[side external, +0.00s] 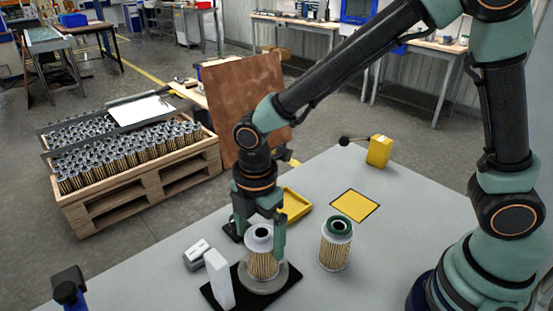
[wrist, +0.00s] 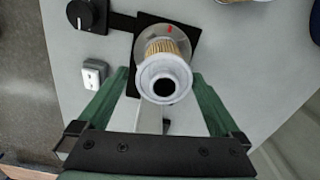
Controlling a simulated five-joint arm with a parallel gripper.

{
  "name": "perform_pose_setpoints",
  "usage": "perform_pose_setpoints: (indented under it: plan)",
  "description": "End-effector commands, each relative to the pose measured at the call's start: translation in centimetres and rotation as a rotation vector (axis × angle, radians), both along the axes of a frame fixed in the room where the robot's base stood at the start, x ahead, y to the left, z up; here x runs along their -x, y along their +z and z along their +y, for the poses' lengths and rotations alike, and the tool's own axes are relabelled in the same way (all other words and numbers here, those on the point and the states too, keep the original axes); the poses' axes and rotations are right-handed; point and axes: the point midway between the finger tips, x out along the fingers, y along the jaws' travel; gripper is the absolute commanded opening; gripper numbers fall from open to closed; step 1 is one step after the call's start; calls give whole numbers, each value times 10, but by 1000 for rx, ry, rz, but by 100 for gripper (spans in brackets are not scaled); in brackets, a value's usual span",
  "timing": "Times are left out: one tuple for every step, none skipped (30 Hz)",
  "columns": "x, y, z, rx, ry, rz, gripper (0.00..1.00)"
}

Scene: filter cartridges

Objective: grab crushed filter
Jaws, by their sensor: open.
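A filter cartridge with a pale grey cap and pleated tan body (side external: 262,262) stands upright on a round clear plate (side external: 284,283) over a black base. In the wrist view the same filter (wrist: 163,80) shows from above, cap towards the camera. My gripper (side external: 259,240) is open, with its green fingers around the filter's upper part; the wrist view shows a finger on each side (wrist: 161,78) with gaps. A second filter with a green cap (side external: 336,245) stands on the table to the right. I cannot clearly see crushing on either.
Behind are a yellow tray (side external: 294,205), a yellow square (side external: 355,205) and a yellow box (side external: 379,151). A crate of filters (side external: 130,175) stands beyond the table.

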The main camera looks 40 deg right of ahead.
Motion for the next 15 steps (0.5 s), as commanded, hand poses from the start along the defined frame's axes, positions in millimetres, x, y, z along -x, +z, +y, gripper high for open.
perform_pose_setpoints:
  plan:
    - [1,-3,0,1,-1,2,100]
    - [1,-5,0,1,-1,2,100]
    - [1,-7,-1,1,-1,1,100]
    - [1,-9,-1,1,-1,1,100]
    - [2,-12,-1,1,-1,3,100]
    - [3,-17,-1,3,-1,5,100]
    - [3,-21,-2,3,-1,4,100]
    - [4,-26,-2,3,-1,5,100]
    - [5,-32,-2,3,-1,5,100]
    - [5,-37,-3,3,-1,5,100]
    - [5,-41,-2,3,-1,4,100]
    - [5,-45,-2,3,-1,4,100]
    - [5,-48,-2,1,-1,3,100]
    - [5,-51,-2,1,-1,3,100]
    - [5,-54,-2,1,-1,2,100]
